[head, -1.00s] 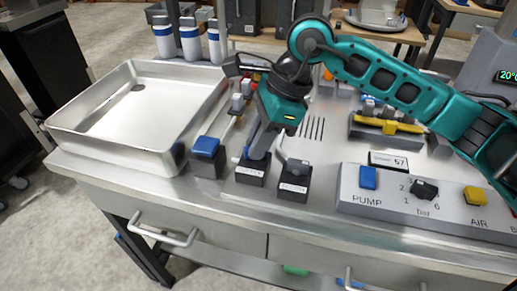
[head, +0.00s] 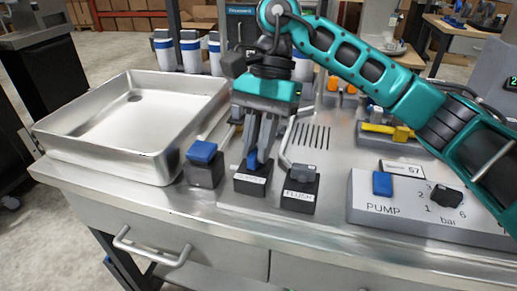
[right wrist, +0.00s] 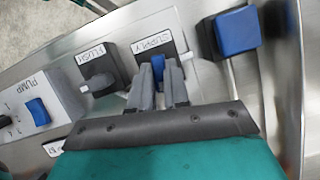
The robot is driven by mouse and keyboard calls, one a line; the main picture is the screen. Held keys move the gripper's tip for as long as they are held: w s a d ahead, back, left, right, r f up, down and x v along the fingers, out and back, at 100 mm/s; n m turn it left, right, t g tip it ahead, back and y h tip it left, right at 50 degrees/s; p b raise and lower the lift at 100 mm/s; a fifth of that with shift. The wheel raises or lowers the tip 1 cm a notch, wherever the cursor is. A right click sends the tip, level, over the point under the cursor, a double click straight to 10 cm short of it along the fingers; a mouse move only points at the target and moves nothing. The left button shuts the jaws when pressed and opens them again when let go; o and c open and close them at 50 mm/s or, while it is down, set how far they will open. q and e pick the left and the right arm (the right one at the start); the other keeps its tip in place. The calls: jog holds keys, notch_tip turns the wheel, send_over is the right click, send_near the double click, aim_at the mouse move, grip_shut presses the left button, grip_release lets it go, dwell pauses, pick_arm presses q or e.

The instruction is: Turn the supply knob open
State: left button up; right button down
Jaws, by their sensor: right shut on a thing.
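The supply knob is a small blue handle (right wrist: 158,66) on a dark block (head: 250,184) with a white label, which reads SUPPLY in the right wrist view. My right gripper (head: 256,160) comes down on it from above. In the right wrist view my right gripper's fingertips (right wrist: 160,75) are shut on the blue handle, one finger on each side. The fingers hide much of the knob, so its exact angle is hard to tell. My left gripper is not in view.
The flush block (head: 299,191) with a grey knob stands close on the right. A blue-topped block (head: 204,166) stands close on the left, beside a metal tray (head: 100,158). The pump panel (head: 400,212) is further right. A bent pipe rises by the flush block.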

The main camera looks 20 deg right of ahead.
jog(key=shift+n+h+b, duration=0.3)
jog(key=shift+n, duration=0.4)
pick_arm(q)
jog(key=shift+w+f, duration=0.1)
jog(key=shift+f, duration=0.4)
pick_arm(e)
jog(key=shift+n, duration=0.3)
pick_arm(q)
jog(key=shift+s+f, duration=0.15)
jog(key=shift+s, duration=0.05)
pick_arm(e)
jog(key=c, duration=1.1)
grip_release()
pick_arm(q)
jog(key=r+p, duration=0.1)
jog(key=p, duration=0.1)
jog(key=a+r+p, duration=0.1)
jog(key=p, duration=0.1)
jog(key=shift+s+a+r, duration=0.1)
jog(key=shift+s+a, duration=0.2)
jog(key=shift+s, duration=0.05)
pick_arm(e)
jog(key=v, duration=1.3)
jog(key=shift+w, duration=0.2)
